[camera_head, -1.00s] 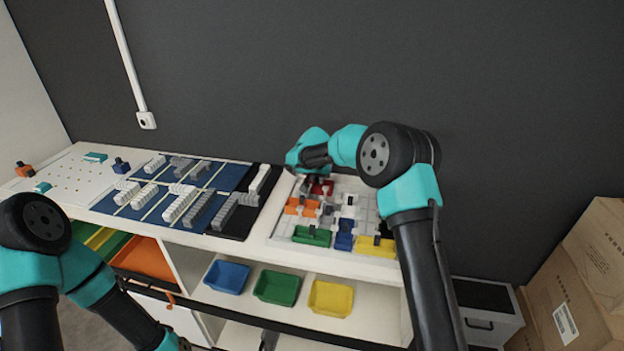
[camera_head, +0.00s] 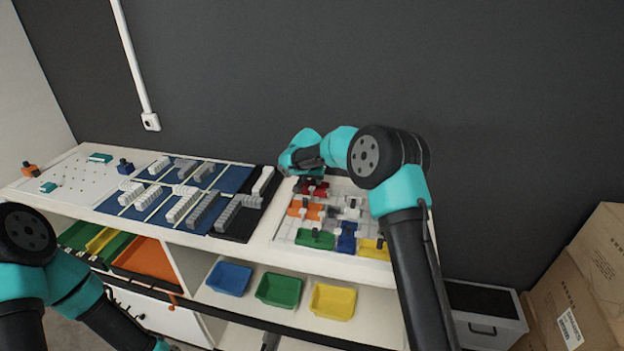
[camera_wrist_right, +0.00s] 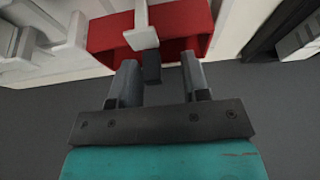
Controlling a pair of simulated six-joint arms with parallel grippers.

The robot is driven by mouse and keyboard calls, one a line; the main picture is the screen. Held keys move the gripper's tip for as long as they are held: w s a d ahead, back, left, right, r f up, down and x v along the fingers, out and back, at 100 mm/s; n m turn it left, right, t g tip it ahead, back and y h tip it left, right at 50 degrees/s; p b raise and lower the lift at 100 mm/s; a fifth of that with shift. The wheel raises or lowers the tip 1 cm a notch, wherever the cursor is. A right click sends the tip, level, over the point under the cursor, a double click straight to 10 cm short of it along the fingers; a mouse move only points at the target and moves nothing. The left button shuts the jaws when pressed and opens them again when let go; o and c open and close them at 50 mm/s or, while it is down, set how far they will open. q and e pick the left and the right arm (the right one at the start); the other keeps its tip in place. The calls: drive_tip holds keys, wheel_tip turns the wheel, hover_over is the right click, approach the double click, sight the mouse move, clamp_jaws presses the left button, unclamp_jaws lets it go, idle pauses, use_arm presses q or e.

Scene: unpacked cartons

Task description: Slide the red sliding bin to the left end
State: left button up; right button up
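The red sliding bin (camera_head: 313,188) sits in the back row of the sliding-bin board (camera_head: 282,232), near its left side. In the right wrist view the red bin (camera_wrist_right: 105,32) lies just beyond my right gripper (camera_wrist_right: 158,73), close to the board's edge on the black-mat side. A dark upright handle (camera_wrist_right: 152,66) at the bin stands between the two fingertips, with a gap on both sides. My right gripper is open around it. In the head view the right gripper's fingertips are hard to make out. My left gripper is outside the views.
Orange (camera_head: 305,208), green (camera_head: 315,239), blue (camera_head: 346,238) and yellow (camera_head: 373,249) bins share the board, with white pieces among them. The black mat (camera_head: 240,222) with grey blocks lies left. The dark wall (camera_head: 420,60) rises behind.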

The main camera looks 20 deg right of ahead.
drive_tip(key=shift+r, duration=0.1)
drive_tip(key=v, duration=1.7)
drive_tip(key=shift+r, duration=0.1)
